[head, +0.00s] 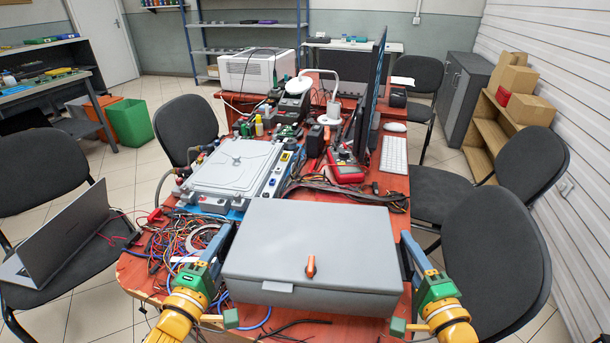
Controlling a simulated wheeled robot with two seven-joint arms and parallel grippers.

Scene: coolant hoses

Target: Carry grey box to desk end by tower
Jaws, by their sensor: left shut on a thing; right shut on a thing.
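The grey box (312,250), with an orange knob on its top face, is at the front of the red desk (150,275). My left gripper (216,262) is shut on its left side. My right gripper (414,262) is shut on its right side. The box looks level. I cannot tell whether it touches the desk or is held slightly above it. It hides the desk surface beneath it. No tower can be made out for certain; a white boxy unit (258,70) stands at the far end of the desk.
Tangled wires (185,240) lie left of the box. A pale grey case (236,165), cables (345,190) and a red meter (345,168) lie beyond it. Monitors (374,90) and a keyboard (393,154) are at the right. Chairs flank the desk; one holds a laptop (65,235).

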